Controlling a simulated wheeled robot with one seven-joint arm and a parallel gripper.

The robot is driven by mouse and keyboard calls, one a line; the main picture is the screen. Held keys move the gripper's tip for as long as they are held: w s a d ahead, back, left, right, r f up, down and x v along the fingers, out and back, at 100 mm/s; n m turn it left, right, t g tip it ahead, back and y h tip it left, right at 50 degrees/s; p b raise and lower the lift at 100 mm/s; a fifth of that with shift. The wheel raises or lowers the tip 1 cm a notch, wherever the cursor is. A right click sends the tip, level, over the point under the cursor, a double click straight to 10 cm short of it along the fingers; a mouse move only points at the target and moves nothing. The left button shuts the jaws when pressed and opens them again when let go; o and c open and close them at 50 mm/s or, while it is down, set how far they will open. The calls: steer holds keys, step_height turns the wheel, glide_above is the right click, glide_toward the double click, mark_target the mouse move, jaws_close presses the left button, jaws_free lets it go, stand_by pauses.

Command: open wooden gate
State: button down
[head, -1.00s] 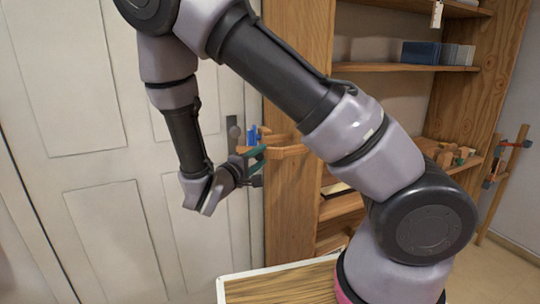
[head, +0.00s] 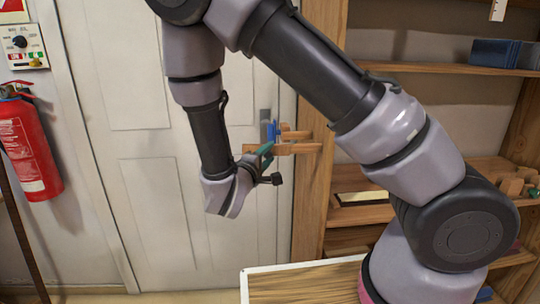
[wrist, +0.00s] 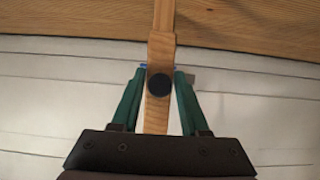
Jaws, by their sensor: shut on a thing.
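The wooden gate (head: 302,148) shows in the head view as a narrow wooden bar, roughly level, in front of the wooden side panel of a shelf. A second short wooden piece (head: 296,135) sits just above it. My gripper (head: 267,145), with green fingers, is shut on the bar near its left part. In the wrist view the gate's bar (wrist: 157,112) runs lengthwise between the two green fingers of my gripper (wrist: 161,71). A round dark knob or bolt (wrist: 159,85) is on the bar between the fingertips. The hinge is not clearly visible.
A white panelled door (head: 130,90) stands behind my gripper. A red fire extinguisher (head: 28,150) hangs at the left. The wooden shelf unit (head: 430,68) fills the right. A white-edged wooden tabletop (head: 300,285) is at the front, below my arm.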

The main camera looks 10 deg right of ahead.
steer(key=c, duration=0.6)
jaws_free()
steer(key=v, duration=1.1)
steer(key=shift+f, duration=0.1)
